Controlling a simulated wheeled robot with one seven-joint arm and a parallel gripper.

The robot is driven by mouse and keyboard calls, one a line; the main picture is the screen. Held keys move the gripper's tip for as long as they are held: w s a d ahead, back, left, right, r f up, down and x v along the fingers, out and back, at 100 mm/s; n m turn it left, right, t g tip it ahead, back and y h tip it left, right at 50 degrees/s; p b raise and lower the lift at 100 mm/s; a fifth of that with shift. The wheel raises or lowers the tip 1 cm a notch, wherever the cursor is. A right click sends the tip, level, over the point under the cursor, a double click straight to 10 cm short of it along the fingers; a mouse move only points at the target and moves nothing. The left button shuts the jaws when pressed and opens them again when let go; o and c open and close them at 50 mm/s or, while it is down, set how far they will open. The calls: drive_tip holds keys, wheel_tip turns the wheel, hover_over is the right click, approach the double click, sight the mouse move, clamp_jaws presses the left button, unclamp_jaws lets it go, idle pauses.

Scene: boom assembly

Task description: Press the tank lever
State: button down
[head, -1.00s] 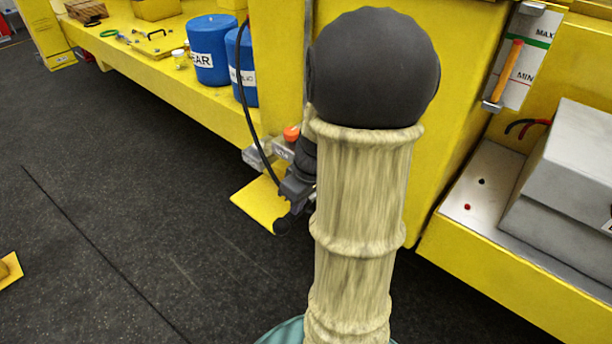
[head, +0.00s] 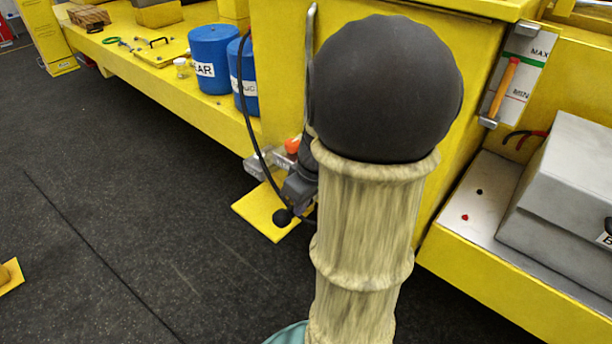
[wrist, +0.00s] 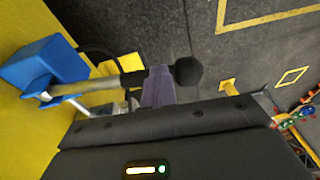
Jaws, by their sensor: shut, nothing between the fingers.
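A lever ending in a black ball knob (wrist: 188,70) crosses the wrist view, its metal rod (wrist: 85,87) running left to a blue bracket. I take it for the tank lever. The black ball (head: 282,216) also shows in the head view, low beside the yellow frame and above a yellow plate. My gripper (wrist: 158,88) is shut and empty, its fingers at the lever's dark section just left of the ball. Whether they touch it I cannot tell. In the head view my gripper (head: 299,187) is partly hidden by my arm.
Blue barrels (head: 213,60) stand on the yellow bench (head: 140,68) at the left. A grey box (head: 560,195) and a level gauge (head: 512,80) are at the right. A black hose (head: 248,120) hangs near my gripper. The dark floor (head: 110,200) at left is mostly clear.

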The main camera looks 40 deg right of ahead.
drive_tip(key=a+v, duration=0.1)
drive_tip(key=v, duration=0.7)
drive_tip(key=shift+r+b, duration=0.15)
drive_tip(key=shift+b, duration=0.3)
drive_tip(key=shift+a, duration=0.2)
